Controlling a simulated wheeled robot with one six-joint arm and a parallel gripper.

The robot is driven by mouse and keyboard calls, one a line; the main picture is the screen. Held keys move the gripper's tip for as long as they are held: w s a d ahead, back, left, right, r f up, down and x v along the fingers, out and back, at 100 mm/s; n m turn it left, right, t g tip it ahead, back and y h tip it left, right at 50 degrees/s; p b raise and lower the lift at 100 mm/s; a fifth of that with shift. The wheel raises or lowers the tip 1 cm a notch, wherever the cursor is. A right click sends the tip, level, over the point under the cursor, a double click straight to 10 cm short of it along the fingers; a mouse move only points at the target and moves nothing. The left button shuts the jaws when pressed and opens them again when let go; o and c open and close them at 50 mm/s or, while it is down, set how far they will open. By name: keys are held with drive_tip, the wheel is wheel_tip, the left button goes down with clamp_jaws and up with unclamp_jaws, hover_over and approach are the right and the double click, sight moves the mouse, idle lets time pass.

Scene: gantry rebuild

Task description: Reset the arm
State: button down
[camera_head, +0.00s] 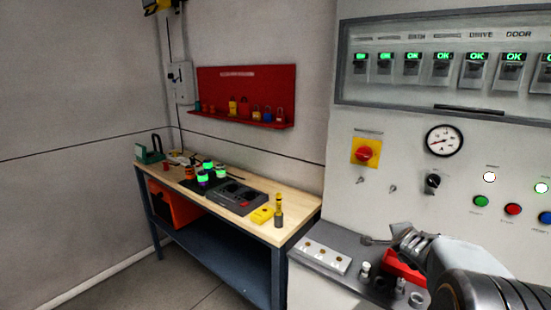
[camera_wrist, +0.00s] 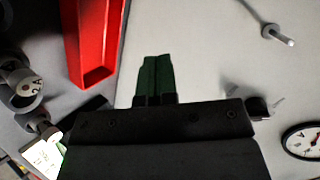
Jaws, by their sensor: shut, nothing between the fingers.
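My arm comes in from the lower right in the head view. My gripper (camera_head: 384,240) is above the grey shelf in front of the control panel (camera_head: 400,155). In the wrist view my gripper (camera_wrist: 157,62) shows its two dark green fingers side by side, shut with nothing between them. A red tray (camera_head: 398,270) lies on the shelf below the gripper, partly hidden by my arm. It also shows in the wrist view (camera_wrist: 96,75), to the left of the fingers and apart from them.
Small cylinders (camera_head: 365,269) and a white strip (camera_head: 322,256) are on the shelf. A workbench (camera_head: 264,228) with several items stands to the left. Floor shows at lower left.

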drive_tip(key=s+a+f+n+g+y, duration=0.2)
drive_tip(key=s+a+n, duration=0.2)
drive_tip(key=a+n, duration=0.15)
drive_tip(key=s+a+f+n+g+y, duration=0.1)
drive_tip(key=s+a+n+y, duration=0.25)
drive_tip(key=a, duration=0.35)
drive_tip(key=s+a+n+g, duration=0.2)
drive_tip(key=s+a+n, duration=0.3)
drive_tip(key=s, duration=0.2)
drive_tip(key=s+a+n+g, duration=0.2)
drive_tip(key=s+a+n, duration=0.3)
drive_tip(key=s, duration=0.3)
drive_tip(key=shift+s, duration=0.25)
drive_tip(key=shift+r, duration=0.1)
